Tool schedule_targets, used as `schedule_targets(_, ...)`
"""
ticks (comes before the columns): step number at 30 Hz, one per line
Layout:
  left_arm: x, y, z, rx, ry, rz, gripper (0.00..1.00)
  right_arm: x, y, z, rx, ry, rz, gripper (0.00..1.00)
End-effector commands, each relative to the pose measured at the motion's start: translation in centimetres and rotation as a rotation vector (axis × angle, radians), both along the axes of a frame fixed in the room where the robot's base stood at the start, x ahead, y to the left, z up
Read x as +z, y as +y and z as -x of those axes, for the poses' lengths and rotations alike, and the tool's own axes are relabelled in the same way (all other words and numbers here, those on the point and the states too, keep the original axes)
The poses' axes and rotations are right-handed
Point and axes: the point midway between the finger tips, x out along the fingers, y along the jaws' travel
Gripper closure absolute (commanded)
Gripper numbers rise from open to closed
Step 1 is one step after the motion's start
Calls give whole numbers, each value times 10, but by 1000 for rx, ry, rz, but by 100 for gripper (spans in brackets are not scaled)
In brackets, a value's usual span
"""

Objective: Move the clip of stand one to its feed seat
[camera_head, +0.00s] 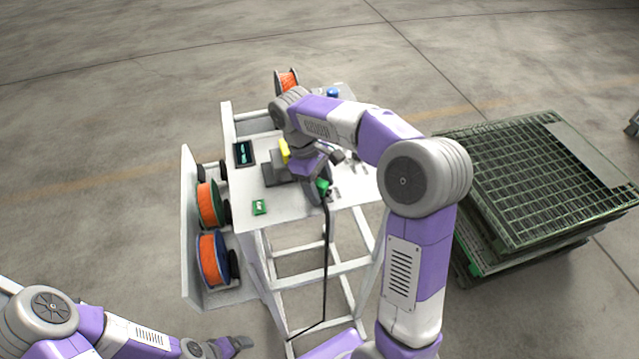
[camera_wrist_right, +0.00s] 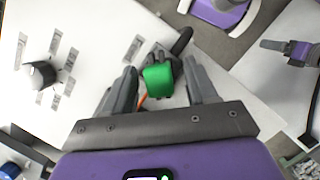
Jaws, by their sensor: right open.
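A green block (camera_wrist_right: 158,77), which I take to be the clip, lies between the fingers of my right gripper (camera_wrist_right: 161,88) in the right wrist view. The fingers are apart, with a visible gap on each side of it. In the head view the green block (camera_head: 322,187) shows beside my right gripper (camera_head: 317,194), low over the front of the white stand top (camera_head: 290,202). A dark piece adjoins the block's far side. My left gripper (camera_head: 238,344) is at the lower left, away from the stand; its opening is unclear. I cannot tell which part is the feed seat.
A small green piece (camera_head: 259,207) lies near the stand top's front left corner. A dark screen (camera_head: 244,153) and a yellow part (camera_head: 284,150) are behind. Orange spools (camera_head: 209,204) hang on the left side. A black cable (camera_head: 326,255) hangs in front. Grated pallets (camera_head: 545,180) stand right.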

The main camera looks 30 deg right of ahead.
Motion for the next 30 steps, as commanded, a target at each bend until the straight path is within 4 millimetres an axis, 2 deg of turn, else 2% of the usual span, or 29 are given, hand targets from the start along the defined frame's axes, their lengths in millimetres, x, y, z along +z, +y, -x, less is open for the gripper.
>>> schedule_targets(4, 3, 0, 0, 0, 0, 0, 11, 6, 0, 0, -1, -2, 1, 43)
schedule_targets(8, 3, 0, 0, 0, 0, 0, 11, 21, 3, -5, 1, -4, 0, 43)
schedule_targets(15, 7, 0, 0, 0, 0, 0, 11, 70, 11, -18, 1, -5, -1, 43)
schedule_targets(21, 12, 0, 0, 0, 0, 0, 11, 102, 16, -26, 1, -3, -1, 43)
schedule_targets(30, 16, 0, 0, 0, 0, 0, 11, 120, 19, -31, 0, 0, 0, 43)
